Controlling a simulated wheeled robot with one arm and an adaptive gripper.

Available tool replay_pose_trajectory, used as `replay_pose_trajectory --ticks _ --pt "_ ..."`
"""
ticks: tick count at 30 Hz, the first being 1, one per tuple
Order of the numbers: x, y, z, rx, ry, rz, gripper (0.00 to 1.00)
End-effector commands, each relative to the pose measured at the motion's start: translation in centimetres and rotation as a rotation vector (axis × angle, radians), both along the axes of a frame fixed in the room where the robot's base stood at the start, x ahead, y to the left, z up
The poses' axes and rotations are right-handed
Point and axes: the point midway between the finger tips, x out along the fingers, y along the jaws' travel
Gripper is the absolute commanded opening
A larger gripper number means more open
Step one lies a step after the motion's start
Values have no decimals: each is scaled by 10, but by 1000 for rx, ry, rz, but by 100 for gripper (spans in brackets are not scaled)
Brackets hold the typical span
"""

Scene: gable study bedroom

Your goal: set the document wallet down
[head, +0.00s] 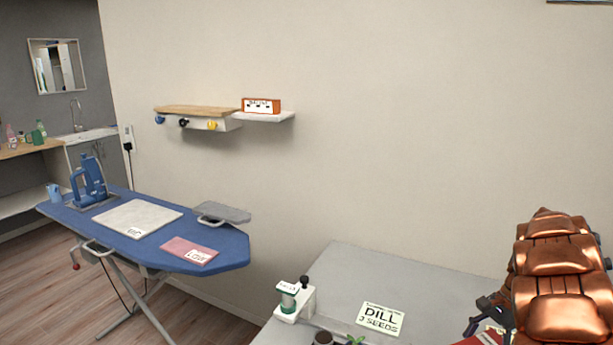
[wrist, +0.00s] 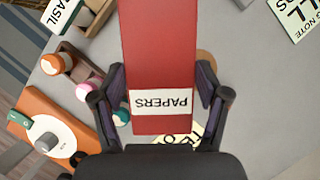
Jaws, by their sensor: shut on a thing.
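The document wallet is a long red slab with a white PAPERS label (wrist: 162,45). It lies between the two fingers of my gripper (wrist: 160,92) in the wrist view, and the gripper is shut on it. In the head view a small red part of the wallet (head: 487,339) shows at the bottom right, beside my dark gripper (head: 487,312). The copper-coloured arm covers much of that corner. The wallet is over the grey table (head: 410,278); I cannot tell its height above the top.
The table's back middle is bare.

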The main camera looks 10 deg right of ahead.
Motion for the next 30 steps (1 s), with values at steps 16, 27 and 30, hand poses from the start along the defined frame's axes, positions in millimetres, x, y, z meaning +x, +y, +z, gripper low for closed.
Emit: replay_pose_trajectory --ticks 16,27,30 --pt "38 49 1 -5 -3 230 28" --pt "83 123 1 -8 -8 576 28" --pt "95 148 1 -9 -9 685 28"
